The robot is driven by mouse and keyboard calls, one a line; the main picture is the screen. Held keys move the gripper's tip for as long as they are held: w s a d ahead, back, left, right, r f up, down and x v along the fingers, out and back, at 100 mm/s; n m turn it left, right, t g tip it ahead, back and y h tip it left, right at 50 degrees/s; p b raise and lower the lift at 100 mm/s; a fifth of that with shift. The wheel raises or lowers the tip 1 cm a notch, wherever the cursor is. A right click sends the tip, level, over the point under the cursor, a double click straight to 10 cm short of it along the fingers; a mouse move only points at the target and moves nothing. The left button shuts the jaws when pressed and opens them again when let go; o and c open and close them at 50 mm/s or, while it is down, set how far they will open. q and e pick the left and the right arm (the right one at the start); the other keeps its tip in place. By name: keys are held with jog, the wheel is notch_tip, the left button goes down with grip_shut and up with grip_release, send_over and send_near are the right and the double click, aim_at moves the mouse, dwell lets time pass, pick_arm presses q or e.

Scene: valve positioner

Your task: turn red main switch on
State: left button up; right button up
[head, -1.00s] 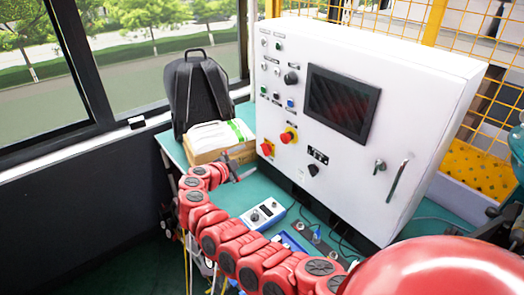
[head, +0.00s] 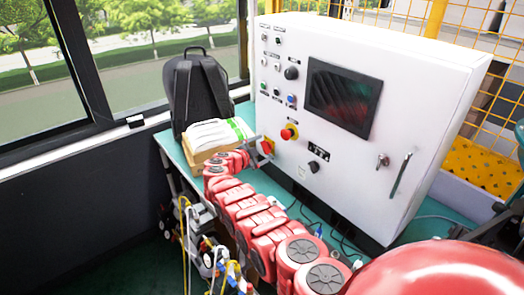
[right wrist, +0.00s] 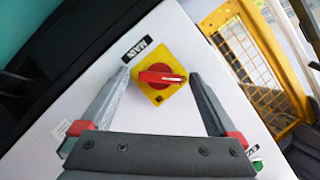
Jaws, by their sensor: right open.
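The red main switch (head: 267,146) sits on a yellow plate at the lower left of the white cabinet front. In the right wrist view the red handle (right wrist: 160,77) lies roughly across the picture beside a "MAIN" label (right wrist: 140,49). My right gripper (head: 258,155) is at the switch, close to the panel. In the wrist view its two fingers (right wrist: 160,73) are spread apart, one on each side of the yellow plate, with nothing held. I cannot tell whether a finger touches the plate. My left gripper is not in view.
A dark screen (head: 343,97), small buttons and a door handle (head: 402,174) are on the cabinet (head: 425,110). A black backpack (head: 200,90) and white packages (head: 217,133) stand left of it on the green table.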

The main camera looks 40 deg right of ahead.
jog(key=shift+c, duration=0.2)
jog(key=c, duration=1.3)
jog(key=shift+c, duration=0.2)
